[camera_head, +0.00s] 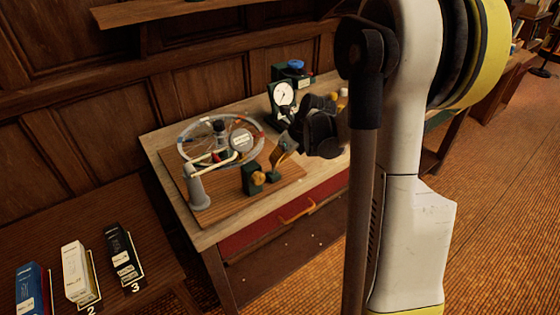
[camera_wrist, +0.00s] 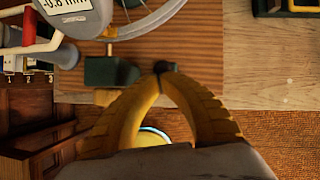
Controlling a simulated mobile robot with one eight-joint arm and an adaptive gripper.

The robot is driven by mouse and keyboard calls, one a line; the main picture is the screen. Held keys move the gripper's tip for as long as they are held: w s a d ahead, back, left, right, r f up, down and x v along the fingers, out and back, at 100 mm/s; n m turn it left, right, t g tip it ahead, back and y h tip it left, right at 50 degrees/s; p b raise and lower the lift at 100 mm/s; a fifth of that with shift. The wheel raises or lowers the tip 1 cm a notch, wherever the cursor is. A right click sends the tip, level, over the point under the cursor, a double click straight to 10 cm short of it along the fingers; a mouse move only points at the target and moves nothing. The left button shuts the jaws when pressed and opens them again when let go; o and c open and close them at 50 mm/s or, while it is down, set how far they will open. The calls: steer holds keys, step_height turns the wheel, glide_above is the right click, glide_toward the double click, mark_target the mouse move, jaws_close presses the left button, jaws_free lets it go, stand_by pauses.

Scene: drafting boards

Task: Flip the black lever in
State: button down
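My gripper (camera_head: 279,156) is over the front right part of a wooden board on the workbench. In the wrist view its yellow fingers (camera_wrist: 165,70) bow apart and their tips come together at a small dark spot. I cannot tell whether that spot is the fingertips or the end of the black lever. A dark green block (camera_wrist: 112,72) lies just left of the fingertips.
A spoked wheel (camera_head: 184,151) and a grey post with a white arm (camera_head: 198,192) stand on the board (camera_head: 225,203). A dial gauge (camera_head: 283,95) stands behind my gripper. Three numbered boxes (camera_head: 76,272) lie on a dark table at lower left. The bench's front left corner is clear.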

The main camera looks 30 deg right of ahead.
steer(key=shift+w+r, duration=0.15)
steer(key=shift+w, duration=1.45)
steer(key=w+r+p+v, duration=0.1)
steer(key=p+v, duration=0.3)
steer(key=v, duration=0.9)
steer(key=shift+w, duration=0.35)
